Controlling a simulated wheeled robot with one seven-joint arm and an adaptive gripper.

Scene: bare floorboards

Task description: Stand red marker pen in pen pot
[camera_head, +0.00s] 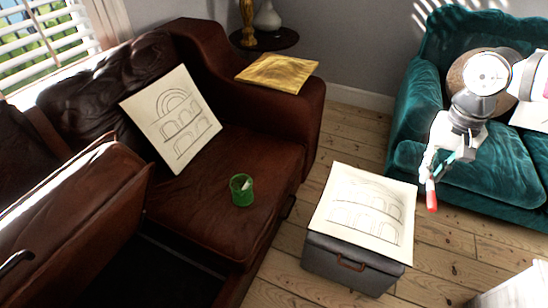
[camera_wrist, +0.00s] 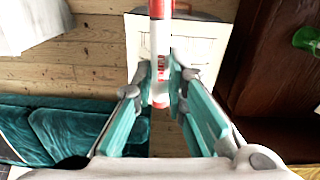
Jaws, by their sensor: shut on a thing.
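The red marker pen (camera_head: 432,196) hangs from my gripper (camera_head: 433,174), high on the right in the head view, in front of the teal sofa. In the wrist view my gripper (camera_wrist: 165,88) is shut on the red and white pen (camera_wrist: 160,38), which extends past the fingertips. The green pen pot (camera_head: 241,191) stands upright on the brown leather sofa's seat, well left of my gripper. Something pale sticks up inside it. Part of the green pot (camera_wrist: 306,39) shows at the right edge in the wrist view.
A drawing sheet (camera_head: 365,210) lies on a grey box (camera_head: 345,267) between the sofas. Another drawing (camera_head: 172,120) leans on the brown sofa (camera_head: 262,150). A yellow folded item (camera_head: 278,73) lies on its armrest. The teal sofa (camera_head: 405,150) stands at right. Floorboards (camera_head: 435,262) are bare between.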

